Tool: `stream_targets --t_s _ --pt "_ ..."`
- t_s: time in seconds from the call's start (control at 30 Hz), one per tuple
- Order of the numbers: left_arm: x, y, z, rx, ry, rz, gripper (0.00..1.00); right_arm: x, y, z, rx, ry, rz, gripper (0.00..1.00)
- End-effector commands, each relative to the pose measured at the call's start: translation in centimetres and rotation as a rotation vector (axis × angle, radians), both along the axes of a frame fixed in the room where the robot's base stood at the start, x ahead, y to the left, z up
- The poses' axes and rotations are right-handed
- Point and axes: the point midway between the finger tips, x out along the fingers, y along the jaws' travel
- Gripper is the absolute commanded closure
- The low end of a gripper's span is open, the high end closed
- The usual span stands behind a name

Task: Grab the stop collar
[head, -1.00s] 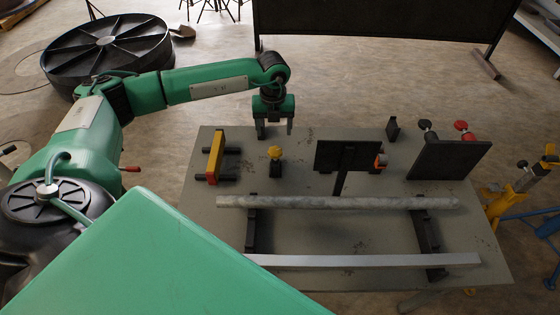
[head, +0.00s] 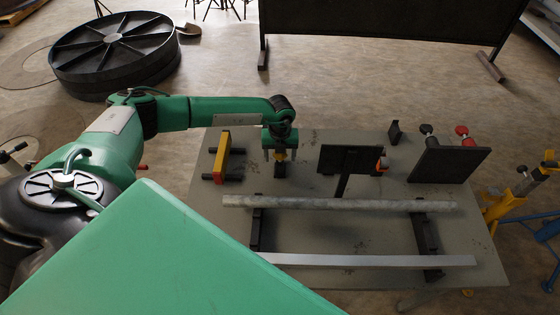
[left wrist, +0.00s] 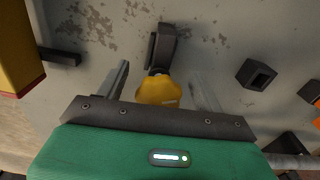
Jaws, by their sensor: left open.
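A small black piece with a yellow knob (head: 279,170) stands on the grey table, and I take it for the stop collar. It also shows in the left wrist view (left wrist: 158,90), with the yellow knob nearest me and the black part beyond. My left gripper (head: 280,153) is open above it, pointing down. In the left wrist view its two fingers (left wrist: 160,72) lie on either side of the yellow knob, with visible gaps and no clear contact. The gripper partly hides the knob in the head view. My right gripper is not in view.
A yellow block with black pegs (head: 222,158) stands left of the gripper. A black plate on a stand (head: 350,160) is to the right. A mottled round bar (head: 340,204) and a pale square bar (head: 370,261) lie in front across black supports.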

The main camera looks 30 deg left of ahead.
Motion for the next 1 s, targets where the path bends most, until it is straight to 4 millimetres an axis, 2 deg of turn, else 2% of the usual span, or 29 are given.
stream_targets --t_s 0.1,0.13,0.47,0.83,1.0 --pt "0.0 0.0 0.0 0.0 0.0 0.0 0.31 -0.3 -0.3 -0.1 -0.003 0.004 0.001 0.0" --pt "0.0 0.0 0.0 0.0 0.0 0.0 0.35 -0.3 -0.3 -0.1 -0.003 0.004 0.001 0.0" --pt "0.0 0.0 0.0 0.0 0.0 0.0 1.0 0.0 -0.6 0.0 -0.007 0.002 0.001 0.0" --pt "0.1 0.0 0.3 0.0 -0.003 0.0 1.0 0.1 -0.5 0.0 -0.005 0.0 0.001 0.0" --pt "0.2 0.0 1.3 -0.001 -0.003 0.001 1.0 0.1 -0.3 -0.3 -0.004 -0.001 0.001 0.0"
